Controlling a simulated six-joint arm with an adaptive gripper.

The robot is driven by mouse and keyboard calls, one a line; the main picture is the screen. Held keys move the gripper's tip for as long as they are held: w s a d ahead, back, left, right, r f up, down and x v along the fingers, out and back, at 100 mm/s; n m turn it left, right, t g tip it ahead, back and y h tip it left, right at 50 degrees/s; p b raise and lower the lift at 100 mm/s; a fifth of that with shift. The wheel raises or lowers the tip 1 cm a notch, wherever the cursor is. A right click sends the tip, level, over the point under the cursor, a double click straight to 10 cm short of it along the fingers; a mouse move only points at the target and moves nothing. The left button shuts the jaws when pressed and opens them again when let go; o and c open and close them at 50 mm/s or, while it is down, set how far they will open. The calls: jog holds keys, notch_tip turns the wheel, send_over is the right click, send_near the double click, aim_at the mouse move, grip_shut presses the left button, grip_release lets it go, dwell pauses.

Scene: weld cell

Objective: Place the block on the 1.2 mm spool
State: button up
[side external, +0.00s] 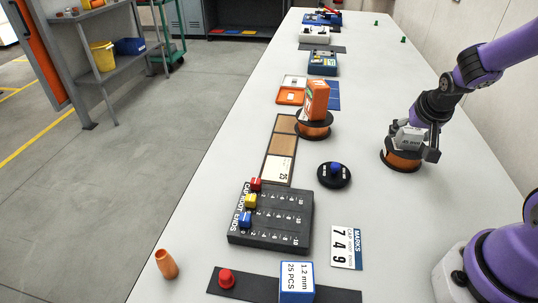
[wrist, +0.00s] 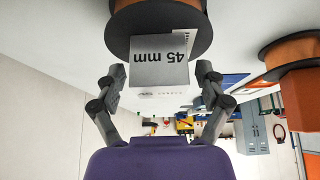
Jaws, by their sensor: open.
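A grey and white block marked 45 mm (side external: 409,137) sits on a copper-wound spool with dark flanges (side external: 402,160) at the right of the table. In the wrist view the block (wrist: 160,62) appears to rest against the spool (wrist: 160,22). My gripper (side external: 420,145) is open around the block, and in the wrist view its fingers (wrist: 160,72) stand on either side with visible gaps. A second copper spool (side external: 314,130) stands further left with an orange box (side external: 315,98) on it. I cannot read a size on either spool.
A blue and white box reading 1.2 mm 25 PCS (side external: 297,282) stands in front. A black rack with coloured knobs (side external: 270,218), a round black piece with a blue knob (side external: 334,175) and a 749 card (side external: 346,247) lie nearer. The table around the right spool is clear.

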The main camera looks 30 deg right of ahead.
jog(key=shift+s+a+r, duration=0.1)
jog(key=shift+a+r, duration=0.05)
jog(key=shift+r, duration=0.35)
jog(key=v, duration=1.1)
jog(key=s+a+n+y, duration=0.1)
jog(key=a+n+y, duration=0.1)
jog(key=a+n, duration=0.2)
jog(key=s+a+r+n+t+y, duration=0.1)
jog(key=s+a+n+y, duration=0.1)
jog(key=a+n, duration=0.3)
jog(key=a, duration=0.4)
jog(key=shift+a+r, duration=0.25)
jog(key=shift+r, duration=0.05)
